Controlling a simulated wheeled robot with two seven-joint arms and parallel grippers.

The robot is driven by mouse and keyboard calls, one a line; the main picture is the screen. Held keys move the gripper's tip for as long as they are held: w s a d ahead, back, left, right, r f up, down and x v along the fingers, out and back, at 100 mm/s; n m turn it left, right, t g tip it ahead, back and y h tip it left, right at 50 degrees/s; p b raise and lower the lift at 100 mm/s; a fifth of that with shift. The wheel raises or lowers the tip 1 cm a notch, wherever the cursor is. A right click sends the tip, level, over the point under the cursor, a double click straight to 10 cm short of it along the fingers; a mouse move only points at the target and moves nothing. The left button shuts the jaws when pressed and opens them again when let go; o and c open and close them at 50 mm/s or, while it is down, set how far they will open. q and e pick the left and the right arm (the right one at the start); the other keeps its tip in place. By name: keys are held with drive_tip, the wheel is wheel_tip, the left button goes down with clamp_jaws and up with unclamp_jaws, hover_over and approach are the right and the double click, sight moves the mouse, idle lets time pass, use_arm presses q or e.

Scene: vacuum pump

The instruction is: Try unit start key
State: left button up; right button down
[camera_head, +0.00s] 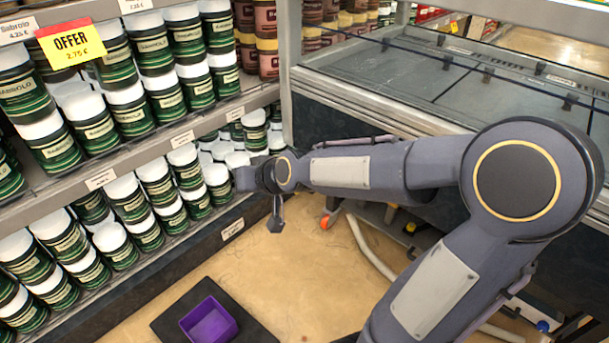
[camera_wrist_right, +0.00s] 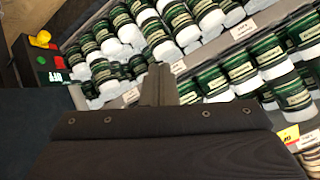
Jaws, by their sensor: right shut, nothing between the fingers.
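In the right wrist view, a dark control panel sits at the upper left. The panel cannot be made out in the head view. My left gripper is not in view.
Shelves of green jars (camera_head: 95,135) with white lids fill the left. A glass-topped freezer (camera_head: 440,75) stands at the back right, with hoses (camera_head: 370,250) and an orange caster (camera_head: 325,221) below it. A purple bin (camera_head: 209,322) is at the bottom.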

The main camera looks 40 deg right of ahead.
drive_tip(key=w+d+f+m+t+h+b, duration=0.1)
drive_tip(key=w+d+f+m+t+h, duration=0.1)
drive_tip(key=w+d+f, duration=0.5)
drive_tip(key=w+d+f+m+t+h, duration=0.1)
drive_tip(key=w+d+f+m+h, duration=0.2)
drive_tip(key=w, duration=0.6)
drive_tip(key=d+f+m+h, duration=0.3)
drive_tip(key=d+f, duration=0.2)
drive_tip(key=f, duration=0.3)
drive_tip(key=d+f+m+h+b, duration=0.1)
drive_tip(key=d+f+m+h, duration=0.1)
drive_tip(key=d+f, duration=0.3)
wheel_tip(320, 180, down, 4)
drive_tip(key=shift+s+r+m+g+h, duration=0.1)
drive_tip(key=shift+s+m+g+h, duration=0.3)
drive_tip(key=shift+h, duration=0.5)
drive_tip(key=d, duration=0.8)
drive_tip(key=shift+w+d+b, duration=0.35)
drive_tip(key=shift+w+b, duration=0.05)
drive_tip(key=shift+w, duration=0.05)
